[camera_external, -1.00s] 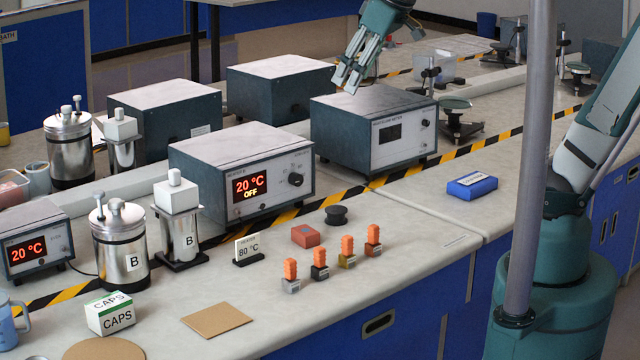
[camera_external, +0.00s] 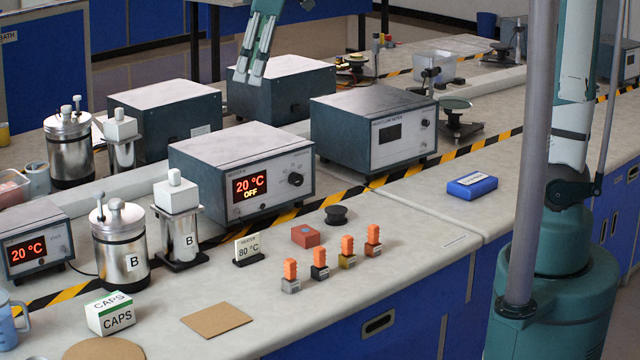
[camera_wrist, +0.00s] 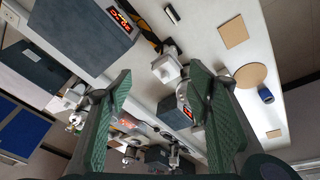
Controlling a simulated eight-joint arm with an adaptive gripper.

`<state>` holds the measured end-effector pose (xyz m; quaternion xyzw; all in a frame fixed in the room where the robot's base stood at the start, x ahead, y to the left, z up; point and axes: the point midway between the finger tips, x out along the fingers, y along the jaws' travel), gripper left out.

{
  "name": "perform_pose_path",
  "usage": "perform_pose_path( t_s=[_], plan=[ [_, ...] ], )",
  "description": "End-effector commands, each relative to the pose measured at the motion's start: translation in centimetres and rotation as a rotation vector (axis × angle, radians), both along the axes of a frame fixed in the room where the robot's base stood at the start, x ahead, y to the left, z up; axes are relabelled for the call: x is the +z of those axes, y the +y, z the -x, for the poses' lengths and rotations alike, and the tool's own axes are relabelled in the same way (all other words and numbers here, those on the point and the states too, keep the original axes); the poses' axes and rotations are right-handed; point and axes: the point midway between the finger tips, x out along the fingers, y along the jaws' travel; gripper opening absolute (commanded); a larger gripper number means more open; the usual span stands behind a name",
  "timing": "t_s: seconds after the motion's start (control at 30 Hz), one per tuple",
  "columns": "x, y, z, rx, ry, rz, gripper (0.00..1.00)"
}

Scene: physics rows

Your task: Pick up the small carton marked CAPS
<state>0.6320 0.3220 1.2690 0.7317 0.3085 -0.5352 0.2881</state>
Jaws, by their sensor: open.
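The small white carton marked CAPS (camera_external: 110,315), with a green band along its top, stands on the front bench at the lower left in the external view. It is upright, between the metal vessel marked B and the round cork mat. My gripper (camera_external: 249,77) is high above the back of the bench, far from the carton, pointing down. In the wrist view my gripper (camera_wrist: 160,82) has its two green-padded fingers wide apart with nothing held between them. I cannot clearly make out the carton in the wrist view.
A metal vessel marked B (camera_external: 122,247) and a heater unit (camera_external: 242,178) stand behind the carton's row. A blue mug (camera_external: 8,322) is to its left, a round cork mat (camera_external: 104,350) in front, a square mat (camera_external: 217,320) to the right. Several orange-topped blocks stand farther right.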

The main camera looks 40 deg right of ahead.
Motion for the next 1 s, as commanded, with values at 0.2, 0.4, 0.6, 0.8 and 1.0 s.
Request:
perform_pose_path(
  t_s=[0.2, 0.4, 0.6, 0.8, 1.0],
  plan=[
    [-0.2, 6.1, -1.3, 0.115, 0.033, 0.031, 0.51],
    [-0.9, 11.5, -1.9, 0.216, 0.060, 0.058, 0.51],
    [-2.0, 17.2, -2.1, 0.320, 0.088, 0.087, 0.51],
    [-3.4, 22.9, -1.7, 0.424, 0.116, 0.115, 0.51],
    [-5.0, 28.7, -0.7, 0.528, 0.142, 0.143, 0.51]
  ],
)
